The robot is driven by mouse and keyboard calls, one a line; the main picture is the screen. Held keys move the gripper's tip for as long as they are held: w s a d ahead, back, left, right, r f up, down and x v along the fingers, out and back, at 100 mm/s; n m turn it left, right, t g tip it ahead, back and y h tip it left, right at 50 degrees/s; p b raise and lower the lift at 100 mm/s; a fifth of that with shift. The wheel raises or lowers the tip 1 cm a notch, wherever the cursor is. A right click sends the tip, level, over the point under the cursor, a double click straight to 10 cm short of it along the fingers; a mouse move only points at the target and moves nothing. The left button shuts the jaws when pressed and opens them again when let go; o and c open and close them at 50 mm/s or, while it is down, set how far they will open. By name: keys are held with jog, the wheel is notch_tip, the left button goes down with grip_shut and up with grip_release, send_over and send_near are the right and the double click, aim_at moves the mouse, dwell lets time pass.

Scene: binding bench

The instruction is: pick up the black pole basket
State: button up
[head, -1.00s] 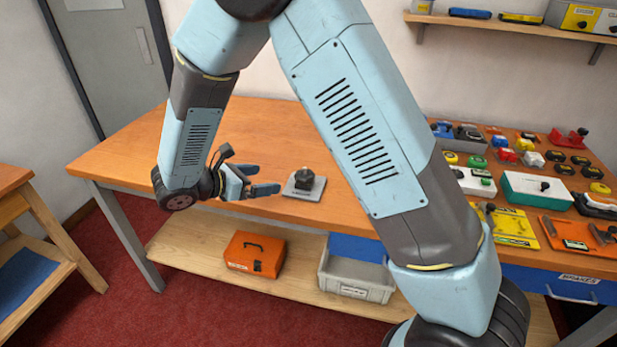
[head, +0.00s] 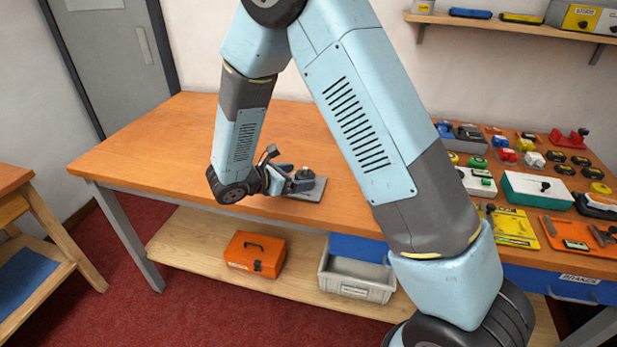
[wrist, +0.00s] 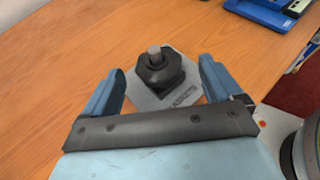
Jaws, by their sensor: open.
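The black pole basket (wrist: 159,72) is a small dark, faceted piece with a grey stub on top. It stands on a grey plate (wrist: 183,98) on the orange bench top. In the head view the basket (head: 304,175) is partly hidden by my gripper, and the plate (head: 312,191) shows around it. My gripper (head: 290,181) is open and low over the bench. In the wrist view the two blue fingers of my gripper (wrist: 158,80) stand to the left and right of the basket, with a gap on each side.
Several small parts and coloured trays, including a yellow tray (head: 515,228) and a green-and-white box (head: 537,190), crowd the right of the bench. The bench top (head: 150,150) is clear at left. An orange case (head: 255,253) and a grey bin (head: 357,278) stand on the lower shelf.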

jog(key=shift+w+d+f, duration=0.2)
jog(key=shift+w+d, duration=0.05)
jog(key=shift+d, duration=0.2)
jog(key=c, duration=1.1)
